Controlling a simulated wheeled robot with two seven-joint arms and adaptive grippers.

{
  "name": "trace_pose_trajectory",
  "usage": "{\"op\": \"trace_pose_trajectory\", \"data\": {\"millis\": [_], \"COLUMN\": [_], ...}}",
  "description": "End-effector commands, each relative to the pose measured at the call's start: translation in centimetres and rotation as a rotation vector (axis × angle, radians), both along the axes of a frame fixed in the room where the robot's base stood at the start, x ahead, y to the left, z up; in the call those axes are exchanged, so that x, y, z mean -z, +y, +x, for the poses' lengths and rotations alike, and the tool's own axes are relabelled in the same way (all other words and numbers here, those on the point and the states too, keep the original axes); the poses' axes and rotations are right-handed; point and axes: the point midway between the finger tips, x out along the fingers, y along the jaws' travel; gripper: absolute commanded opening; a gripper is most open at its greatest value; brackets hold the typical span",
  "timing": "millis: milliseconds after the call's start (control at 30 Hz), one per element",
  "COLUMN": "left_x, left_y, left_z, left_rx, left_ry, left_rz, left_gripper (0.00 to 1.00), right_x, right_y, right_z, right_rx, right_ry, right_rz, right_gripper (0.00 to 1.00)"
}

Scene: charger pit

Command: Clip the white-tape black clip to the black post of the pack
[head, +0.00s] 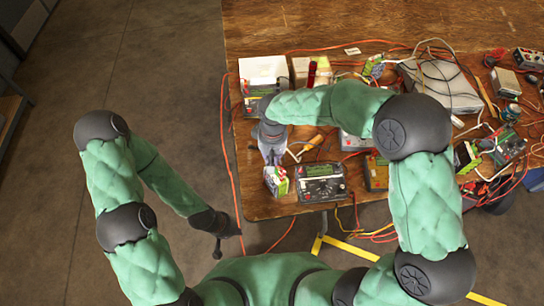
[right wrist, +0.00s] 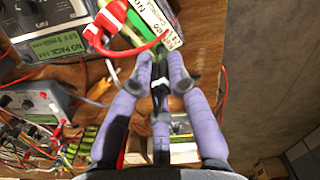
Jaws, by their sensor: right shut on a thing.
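The pack (head: 277,180) is a small block with a green and white label near the table's front left edge. In the right wrist view the pack (right wrist: 155,22) is at the top, with a red clip (right wrist: 108,22) at its left side. My right gripper (head: 272,152) is just behind the pack. In the right wrist view my right gripper (right wrist: 165,82) is shut on the black clip (right wrist: 159,92), its tip towards the pack. The black post cannot be made out. My left gripper (head: 222,235) hangs off the table's left side, too small to read.
A charger (head: 320,183) with a green display stands right of the pack; it reads "NO PACK" in the right wrist view (right wrist: 60,44). An orange-handled screwdriver (head: 310,145) lies behind it. Cables and more devices crowd the table's right. Floor is clear at left.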

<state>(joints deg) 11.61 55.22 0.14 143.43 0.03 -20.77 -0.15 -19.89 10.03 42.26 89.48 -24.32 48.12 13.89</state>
Motion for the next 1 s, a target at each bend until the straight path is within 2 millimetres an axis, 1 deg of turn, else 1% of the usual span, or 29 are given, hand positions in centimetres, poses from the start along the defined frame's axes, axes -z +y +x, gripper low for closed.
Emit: {"op": "trace_pose_trajectory", "data": {"millis": [467,500,567,1000], "left_x": [-0.1,-0.1,-0.09,-0.09], "left_y": [0.0,0.0,0.0,0.0], "left_z": [-0.01,-0.01,0.0,0.0], "left_rx": [0.0,0.0,0.0,0.0], "left_ry": [0.0,0.0,0.0,0.0], "left_rz": [0.0,0.0,0.0,0.0], "left_gripper": [0.0,0.0,0.0,0.0], "right_x": [0.09,0.09,0.09,0.09], "right_y": [0.01,0.01,0.01,0.01], "right_z": [0.01,0.01,0.01,0.01], "right_rx": [0.0,0.0,0.0,0.0], "right_ry": [0.0,0.0,0.0,0.0], "right_rz": [0.0,0.0,0.0,0.0], "right_gripper": [0.0,0.29,0.45,0.45]}}
